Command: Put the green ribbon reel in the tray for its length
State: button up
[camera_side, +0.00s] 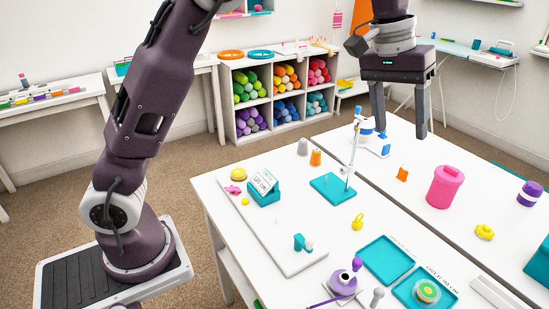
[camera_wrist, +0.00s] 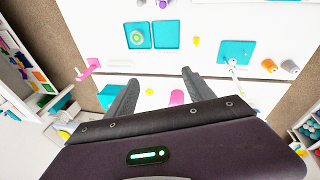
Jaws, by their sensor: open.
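The green ribbon reel (camera_side: 427,291), with a pale yellow-green rim and a light centre, lies flat inside the front-right teal tray (camera_side: 400,290). A second teal tray (camera_side: 385,260) beside it is empty. Printed labels lie along the trays' far edges, too small to read surely. In the wrist view the reel (camera_wrist: 137,38) lies in the left tray (camera_wrist: 128,27), and the empty tray (camera_wrist: 166,34) is to its right. My gripper (camera_side: 401,133) is open and empty, high above the table and well away from the reel. Its spread fingers (camera_wrist: 161,77) also show in the wrist view.
A pink lidded canister (camera_side: 445,187) stands below and right of my gripper. A teal base with an upright stand (camera_side: 332,188), a yellow object (camera_side: 357,221) and a purple reel holder (camera_side: 345,283) are nearby. The table between canister and trays is mostly clear.

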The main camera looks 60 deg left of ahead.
jog(key=s+a+r+t, duration=0.1)
jog(key=s+a+r, duration=0.15)
jog(key=s, duration=0.85)
jog(key=s+a+r+t, duration=0.15)
jog(key=s+a, duration=0.25)
jog(key=s, duration=0.7)
jog(key=s+a+f+m+y, duration=0.2)
jog(key=s+f, duration=0.4)
jog(key=s, duration=0.4)
jog(key=shift+f+t, duration=0.25)
jog(key=shift+t, duration=0.2)
